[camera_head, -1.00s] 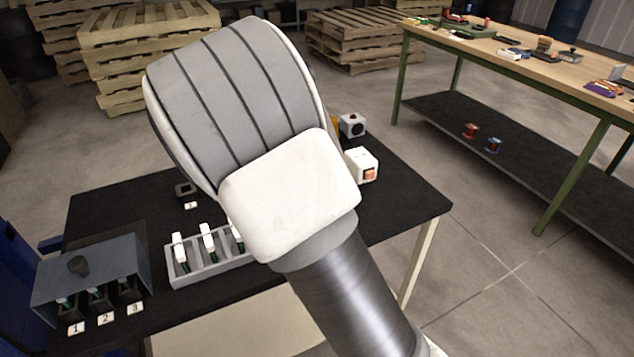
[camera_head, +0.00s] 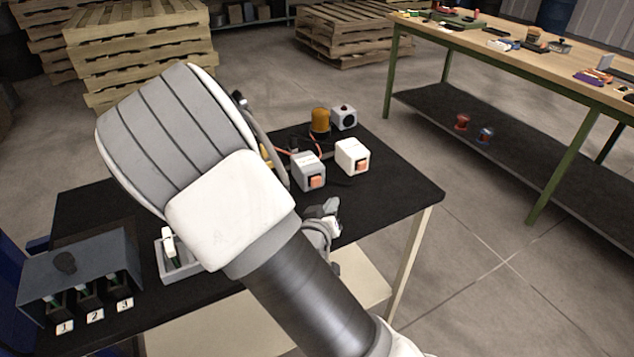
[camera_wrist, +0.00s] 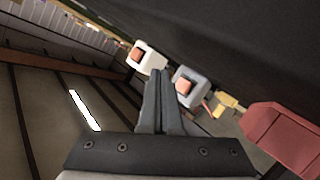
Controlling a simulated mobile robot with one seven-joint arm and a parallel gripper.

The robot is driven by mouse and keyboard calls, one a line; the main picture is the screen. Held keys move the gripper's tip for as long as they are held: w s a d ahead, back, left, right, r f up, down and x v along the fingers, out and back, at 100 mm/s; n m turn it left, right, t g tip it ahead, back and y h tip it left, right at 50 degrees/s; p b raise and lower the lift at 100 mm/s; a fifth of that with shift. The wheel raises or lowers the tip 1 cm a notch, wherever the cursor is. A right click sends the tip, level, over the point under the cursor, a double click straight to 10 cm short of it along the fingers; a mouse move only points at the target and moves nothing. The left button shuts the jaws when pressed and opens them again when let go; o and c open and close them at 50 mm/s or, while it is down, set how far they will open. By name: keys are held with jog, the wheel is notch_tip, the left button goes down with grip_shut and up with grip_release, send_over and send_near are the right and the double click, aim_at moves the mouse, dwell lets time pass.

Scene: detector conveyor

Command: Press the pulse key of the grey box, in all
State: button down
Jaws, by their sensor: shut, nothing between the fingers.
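The grey box (camera_head: 308,172) stands on the black table, with an orange-red key (camera_head: 316,181) on its front face. In the wrist view the grey box (camera_wrist: 192,78) and its key (camera_wrist: 183,87) lie just beyond and right of my fingertips. My gripper (camera_wrist: 159,73) is shut and empty, with its tips apart from the key as far as I can tell. A similar white box (camera_head: 352,156) with an orange-red key stands to the right of the grey one; it also shows in the wrist view (camera_wrist: 149,58). My arm hides the table's middle in the head view.
An amber beacon (camera_head: 319,121) and a white box with a dark round button (camera_head: 344,117) stand behind. The table's right corner (camera_head: 410,190) is clear.

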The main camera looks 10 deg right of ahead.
aim_at(319, 182)
jog(key=shift+w+a, duration=0.2)
jog(key=shift+w, duration=0.6)
jog(key=shift+w+a, duration=0.25)
jog(key=shift+w, duration=0.55)
jog(key=shift+w+a, duration=0.2)
jog(key=shift+w, duration=0.6)
jog(key=shift+w, duration=0.1)
jog(key=shift+w+a+p, duration=0.15)
jog(key=shift+w+p, duration=0.15)
jog(key=shift+w+a, duration=0.25)
jog(key=shift+w, duration=0.5)
dwell(1.1)
jog(key=shift+s, duration=0.15)
jog(key=shift+s+d, duration=0.3)
jog(key=shift+s, duration=0.6)
jog(key=shift+s+d, duration=0.25)
jog(key=shift+s, duration=0.55)
jog(key=shift+s+d, duration=0.2)
jog(key=shift+s, duration=0.65)
jog(key=shift+s+d, duration=0.25)
jog(key=shift+s, duration=0.55)
